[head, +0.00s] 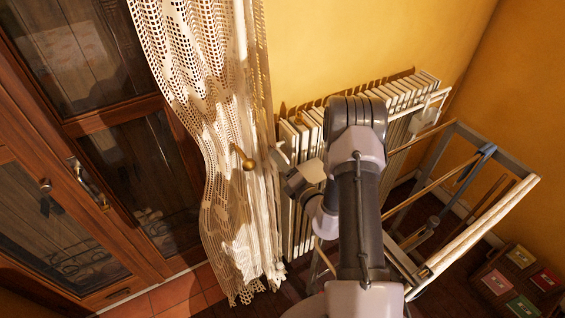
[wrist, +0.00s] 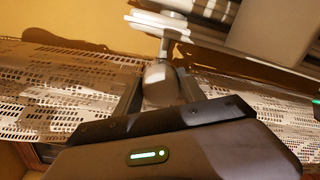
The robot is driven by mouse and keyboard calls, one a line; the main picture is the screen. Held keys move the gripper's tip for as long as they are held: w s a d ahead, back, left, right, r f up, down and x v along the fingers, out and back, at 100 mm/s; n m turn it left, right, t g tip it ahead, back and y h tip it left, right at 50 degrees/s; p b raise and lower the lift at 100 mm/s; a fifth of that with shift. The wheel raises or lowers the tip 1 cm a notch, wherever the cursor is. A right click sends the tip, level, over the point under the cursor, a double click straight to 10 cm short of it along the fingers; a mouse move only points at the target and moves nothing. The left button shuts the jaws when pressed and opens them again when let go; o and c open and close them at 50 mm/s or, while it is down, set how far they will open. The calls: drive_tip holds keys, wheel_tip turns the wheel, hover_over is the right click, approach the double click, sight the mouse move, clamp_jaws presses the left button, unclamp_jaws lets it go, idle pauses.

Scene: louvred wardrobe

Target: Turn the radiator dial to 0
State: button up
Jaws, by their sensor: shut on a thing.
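The radiator dial (wrist: 160,82) is a pale rounded knob on a short metal valve stem at the radiator's end. My gripper (wrist: 160,92) has its two dark fingers on either side of the dial and is shut on it. The number on the dial cannot be read. The white ribbed radiator (head: 300,134) stands against the yellow wall in the head view. There my gripper (head: 279,157) is at the radiator's left end beside the curtain, and the dial cannot be made out.
A cream lace curtain (head: 215,130) hangs close to the gripper's left, with a brass knob (head: 248,164) in front of it. A wooden glazed door (head: 120,120) is at left. A drying rack (head: 470,230) stands at right, near a dark box (head: 518,280) with coloured squares.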

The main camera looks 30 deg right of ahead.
idle(0.3)
drive_tip(key=o, duration=1.4)
drive_tip(key=shift+w, duration=0.1)
drive_tip(key=shift+c, duration=0.2)
drive_tip(key=s, duration=1.7)
drive_tip(key=shift+s+d+r+b, duration=0.25)
drive_tip(key=shift+r+b, duration=0.05)
